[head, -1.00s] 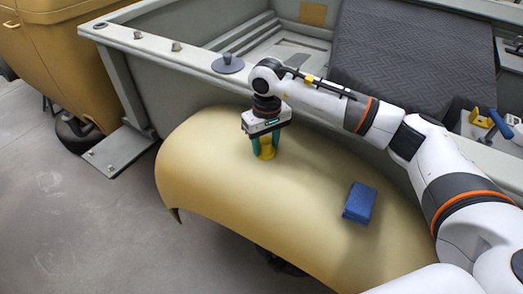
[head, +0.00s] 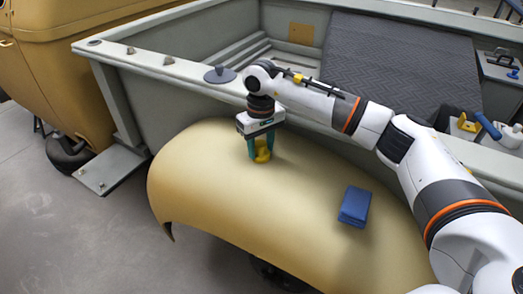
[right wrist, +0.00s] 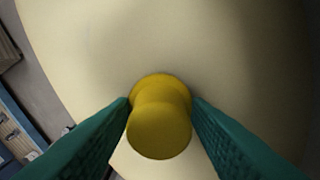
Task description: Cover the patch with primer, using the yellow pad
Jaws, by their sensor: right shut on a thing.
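The yellow pad (head: 262,153) is a small knob-shaped tool. My right gripper (head: 261,148) is shut on it, with its green fingers on either side. The pad is at the upper left part of a curved tan fender (head: 215,195) and appears to touch it. In the right wrist view the pad (right wrist: 160,125) sits between the two fingers (right wrist: 160,115), over the pale fender surface (right wrist: 225,50). I cannot make out a distinct patch or its edges; the pad and fingers hide the surface under them. My left gripper is not in view.
A blue block (head: 355,207) rests on the fender, right of the pad. Behind is a grey truck bed (head: 190,88) with a dark quilted mat (head: 400,70). A blue-handled tool (head: 487,126) and a yellow item (head: 466,123) lie at the right. The fender's left side is clear.

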